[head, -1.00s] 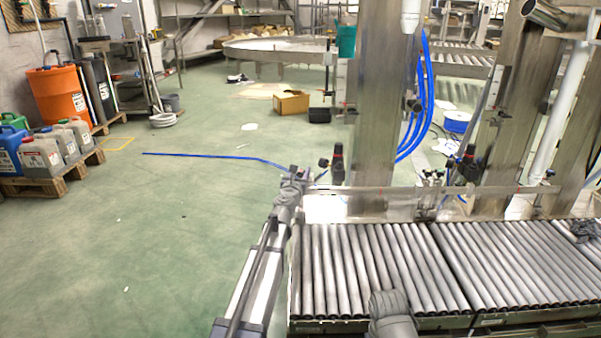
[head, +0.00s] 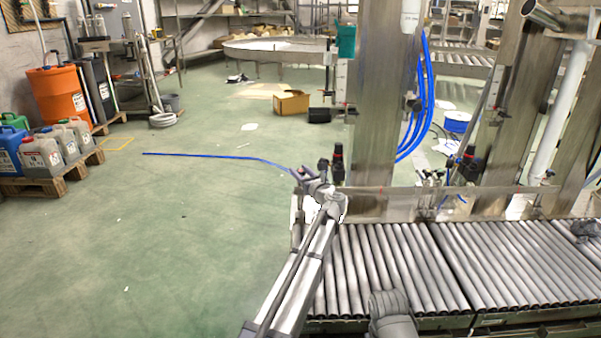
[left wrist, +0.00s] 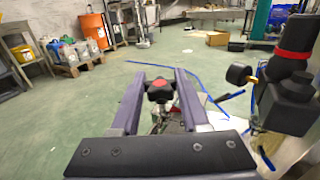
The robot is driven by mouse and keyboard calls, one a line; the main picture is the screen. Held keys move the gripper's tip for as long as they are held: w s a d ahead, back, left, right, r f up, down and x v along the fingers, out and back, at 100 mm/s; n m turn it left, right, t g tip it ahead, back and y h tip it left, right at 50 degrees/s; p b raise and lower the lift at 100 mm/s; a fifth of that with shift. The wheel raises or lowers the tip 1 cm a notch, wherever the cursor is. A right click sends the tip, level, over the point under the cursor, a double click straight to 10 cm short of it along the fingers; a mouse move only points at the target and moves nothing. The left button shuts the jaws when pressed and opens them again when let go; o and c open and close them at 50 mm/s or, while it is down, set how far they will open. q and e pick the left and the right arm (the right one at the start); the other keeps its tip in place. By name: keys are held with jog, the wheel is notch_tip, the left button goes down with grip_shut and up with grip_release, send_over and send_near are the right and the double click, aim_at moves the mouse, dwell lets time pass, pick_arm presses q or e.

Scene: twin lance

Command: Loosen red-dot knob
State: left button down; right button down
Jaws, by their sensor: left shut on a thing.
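The red-dot knob (left wrist: 160,92) is dark with a red dot on top and shows in the left wrist view between the two purple-grey fingers. My left gripper (left wrist: 161,77) is shut on it, one finger on each side. In the head view my left gripper (head: 305,178) is at the left end of the metal rail, with my forearm reaching up over the left edge of the rollers. The knob cannot be made out in the head view. My right gripper cannot be made out in either view.
A black regulator with a red ring (left wrist: 295,48) stands close to the right of my left gripper. A roller conveyor (head: 400,265) lies to the right, with steel posts (head: 380,110) behind it. A blue hose (head: 220,157) lies on the open green floor (head: 130,235) at left.

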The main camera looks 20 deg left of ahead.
aim_at(303, 173)
pick_arm(q)
jog(key=shift+y, duration=0.3)
jog(key=shift+c, duration=2)
grip_release()
jog(key=shift+v, duration=3.9)
jog(key=shift+w+r, duration=0.1)
jog(key=shift+r, duration=0.1)
